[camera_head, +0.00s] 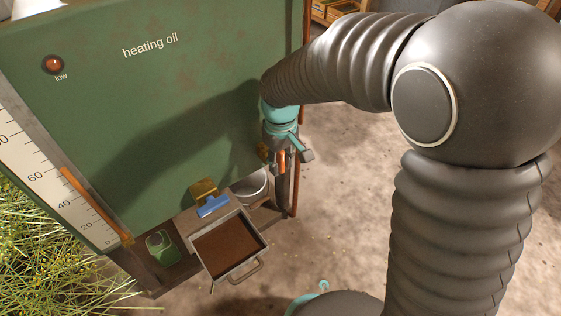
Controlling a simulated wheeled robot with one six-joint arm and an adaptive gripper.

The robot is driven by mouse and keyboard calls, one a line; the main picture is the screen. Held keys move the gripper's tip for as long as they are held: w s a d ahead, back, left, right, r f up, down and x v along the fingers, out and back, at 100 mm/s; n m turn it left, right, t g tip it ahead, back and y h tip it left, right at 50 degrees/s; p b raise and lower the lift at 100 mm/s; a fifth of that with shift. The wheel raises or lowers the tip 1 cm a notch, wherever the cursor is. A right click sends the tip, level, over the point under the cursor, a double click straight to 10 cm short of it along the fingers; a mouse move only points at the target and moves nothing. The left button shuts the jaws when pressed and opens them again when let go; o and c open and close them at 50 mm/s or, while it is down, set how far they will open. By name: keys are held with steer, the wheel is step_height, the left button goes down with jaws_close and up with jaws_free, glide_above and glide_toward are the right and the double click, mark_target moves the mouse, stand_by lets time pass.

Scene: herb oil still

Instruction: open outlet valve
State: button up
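A green tank marked "heating oil" fills the left. A brass fitting (262,152) sticks out low at its right edge, above a metal bowl (251,187); it looks like a valve, partly hidden by my gripper. My gripper (292,158), turquoise and grey, points down just right of this fitting. A small orange piece (283,161) shows beside its fingers; I cannot tell whether it is held or touched. A second brass valve (204,187) with a blue handle (212,205) sits on the tank's lower front. No label says which is the outlet valve.
A brown-filled metal tray (229,246) with a handle stands below the blue-handled valve. A green canister (161,246) stands left of it. A level scale (62,195) runs along the tank's left side. A reddish pipe (297,190) rises behind my gripper. Floor to the right is clear.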

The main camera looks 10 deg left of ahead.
jaws_close()
steer(key=shift+r+g+y+p, duration=0.1)
steer(key=shift+g+y+p, duration=0.9)
steer(key=shift+g, duration=0.2)
steer(key=g+y, duration=0.3)
steer(key=g, duration=0.1)
steer(key=shift+y, duration=0.3)
steer(key=g+y, duration=0.3)
steer(key=g, duration=0.1)
steer(key=shift+s+a+y, duration=0.1)
steer(key=shift+s+y, duration=0.05)
steer(key=shift+y, duration=0.15)
steer(key=shift+r+g+y+b, duration=0.1)
steer(key=shift+g+y+b, duration=0.45)
steer(key=shift+g+y, duration=1)
steer(key=shift+g, duration=0.35)
